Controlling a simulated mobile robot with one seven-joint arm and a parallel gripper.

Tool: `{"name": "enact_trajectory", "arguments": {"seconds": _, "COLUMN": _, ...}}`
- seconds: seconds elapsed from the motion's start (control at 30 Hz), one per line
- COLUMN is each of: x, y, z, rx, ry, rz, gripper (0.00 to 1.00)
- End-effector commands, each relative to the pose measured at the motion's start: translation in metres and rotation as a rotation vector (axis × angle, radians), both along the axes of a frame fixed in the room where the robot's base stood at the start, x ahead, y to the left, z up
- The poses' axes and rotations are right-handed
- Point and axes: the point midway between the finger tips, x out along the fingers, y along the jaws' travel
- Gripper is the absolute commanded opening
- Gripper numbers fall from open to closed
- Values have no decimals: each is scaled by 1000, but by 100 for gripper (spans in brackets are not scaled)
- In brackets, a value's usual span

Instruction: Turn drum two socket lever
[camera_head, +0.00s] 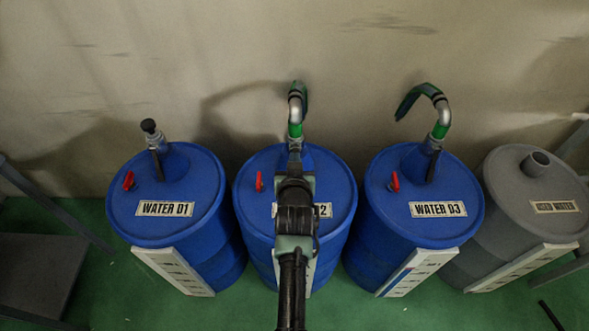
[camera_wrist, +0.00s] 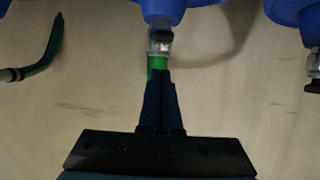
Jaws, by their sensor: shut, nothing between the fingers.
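Drum two is the blue drum (camera_head: 335,180) in the middle of the head view, its label partly covered by my arm. A metal socket with a green-ended hose (camera_head: 296,125) rises from its back. My gripper (camera_head: 295,155) reaches over the drum top to the socket and hides the lever area there. In the wrist view, my shut fingers (camera_wrist: 158,73) overlap the green hose end (camera_wrist: 157,63), just below the metal socket (camera_wrist: 160,45). A dark part (camera_wrist: 163,36) shows on the socket; I cannot tell if it is the lever, or whether the fingertips touch anything.
Drum D1 (camera_head: 190,205) stands left with a black-capped socket (camera_head: 152,135). Drum D3 (camera_head: 390,215) stands right with a curved hose (camera_head: 420,92). A grey drum (camera_head: 500,195) is far right. Red handles (camera_head: 259,181) stick up on the blue drums. The wall (camera_head: 200,50) is close behind.

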Motion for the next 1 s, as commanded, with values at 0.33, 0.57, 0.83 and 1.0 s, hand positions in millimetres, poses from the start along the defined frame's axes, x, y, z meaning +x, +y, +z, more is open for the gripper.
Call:
{"name": "enact_trajectory", "arguments": {"seconds": 0.33, "x": -5, "y": 0, "z": -25, "rx": -1, "ry": 0, "rz": 0, "gripper": 0}}
{"name": "enact_trajectory", "arguments": {"seconds": 0.57, "x": -5, "y": 0, "z": -25, "rx": -1, "ry": 0, "rz": 0, "gripper": 0}}
{"name": "enact_trajectory", "arguments": {"seconds": 0.83, "x": -7, "y": 0, "z": -32, "rx": -2, "ry": -32, "rz": 1, "gripper": 0}}
{"name": "enact_trajectory", "arguments": {"seconds": 1.0, "x": -8, "y": 0, "z": -33, "rx": -1, "ry": -61, "rz": 2, "gripper": 0}}
